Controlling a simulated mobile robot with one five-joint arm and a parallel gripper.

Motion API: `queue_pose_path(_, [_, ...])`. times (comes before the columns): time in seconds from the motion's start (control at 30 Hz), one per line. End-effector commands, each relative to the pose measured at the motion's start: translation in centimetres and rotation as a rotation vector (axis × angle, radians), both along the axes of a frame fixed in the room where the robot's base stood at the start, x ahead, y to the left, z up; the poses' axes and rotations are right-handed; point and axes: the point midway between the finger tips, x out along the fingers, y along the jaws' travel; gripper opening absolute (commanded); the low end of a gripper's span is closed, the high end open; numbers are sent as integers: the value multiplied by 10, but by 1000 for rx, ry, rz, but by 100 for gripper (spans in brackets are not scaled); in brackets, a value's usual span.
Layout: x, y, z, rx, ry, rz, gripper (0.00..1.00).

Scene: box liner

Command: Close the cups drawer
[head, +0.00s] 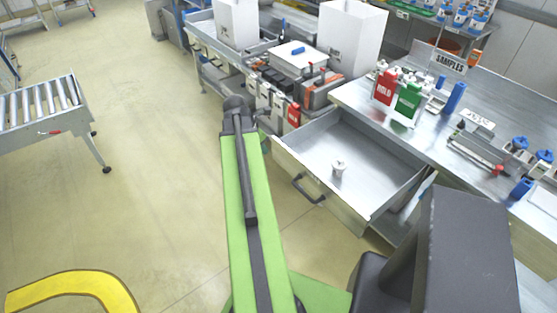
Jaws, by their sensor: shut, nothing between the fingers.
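The cups drawer (375,158) is pulled out from under the steel workbench (480,97). It has a dark bar handle (308,190) on its front panel, which faces the lower left. One small whitish cup-like item (339,168) stands inside, near the front panel; the rest of the floor that shows is bare. My green arm rises left of the drawer and ends at a dark joint near the drawer's far left corner. My gripper does not show; the arm hides whatever lies behind that joint.
On the bench stand a red HOLD sign (386,87), a green sign (408,101) and a SAMPLES sign (451,61). A cart with boxes (299,57) stands beyond the drawer. A roller conveyor (42,105) is at left. Floor between conveyor and arm is clear.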

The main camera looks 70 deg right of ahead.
Motion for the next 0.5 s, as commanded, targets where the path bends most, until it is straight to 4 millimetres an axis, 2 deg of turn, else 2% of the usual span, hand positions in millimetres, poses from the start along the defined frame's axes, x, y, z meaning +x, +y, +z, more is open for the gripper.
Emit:
queue_pose_path(0.17, [-1,-2,-11,1,0,1,0])
queue_pose_path(0.5, [-13,-24,-82,2,-1,-1,0])
